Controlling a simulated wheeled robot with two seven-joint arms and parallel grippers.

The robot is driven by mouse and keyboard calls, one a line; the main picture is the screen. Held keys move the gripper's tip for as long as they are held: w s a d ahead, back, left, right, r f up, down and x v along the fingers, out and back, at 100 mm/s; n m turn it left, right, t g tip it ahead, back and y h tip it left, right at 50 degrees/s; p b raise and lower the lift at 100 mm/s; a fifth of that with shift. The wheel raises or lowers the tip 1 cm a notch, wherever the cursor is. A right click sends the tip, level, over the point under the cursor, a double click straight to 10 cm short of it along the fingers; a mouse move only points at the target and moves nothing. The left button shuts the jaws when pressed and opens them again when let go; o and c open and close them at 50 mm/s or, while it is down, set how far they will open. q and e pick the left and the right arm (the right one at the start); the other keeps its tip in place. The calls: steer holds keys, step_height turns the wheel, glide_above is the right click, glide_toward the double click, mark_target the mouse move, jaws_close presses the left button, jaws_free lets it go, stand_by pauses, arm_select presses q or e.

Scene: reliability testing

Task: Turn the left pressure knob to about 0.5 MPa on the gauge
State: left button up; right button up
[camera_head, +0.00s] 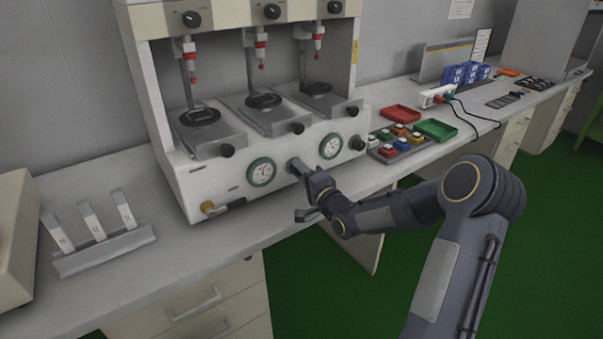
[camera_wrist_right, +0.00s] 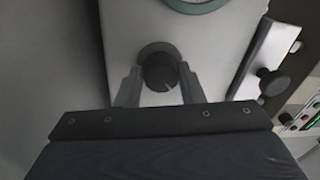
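The white test machine has two round gauges on its front panel, a left gauge (camera_head: 261,172) and a right gauge (camera_head: 330,146). Their needles are too small to read. In the right wrist view the dark round knob (camera_wrist_right: 159,72) sits between the fingertips of my right gripper (camera_wrist_right: 158,76). The fingers stand open on both sides of it, with a narrow gap visible. A gauge rim (camera_wrist_right: 195,5) shows at the top edge. My left gripper is out of view.
Another black knob (camera_head: 357,143) is right of the right gauge. A brass fitting (camera_head: 209,207) is at the panel's lower left. A tray of coloured buttons (camera_head: 400,146), a red tray (camera_head: 401,113) and a green tray (camera_head: 436,130) lie to the right. A white rack (camera_head: 105,253) stands left.

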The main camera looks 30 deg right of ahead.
steer(key=o, duration=0.4)
steer(key=s, duration=0.7)
steer(key=shift+s+d+f, duration=0.15)
steer(key=shift+s+f, duration=0.1)
steer(key=shift+s, duration=0.15)
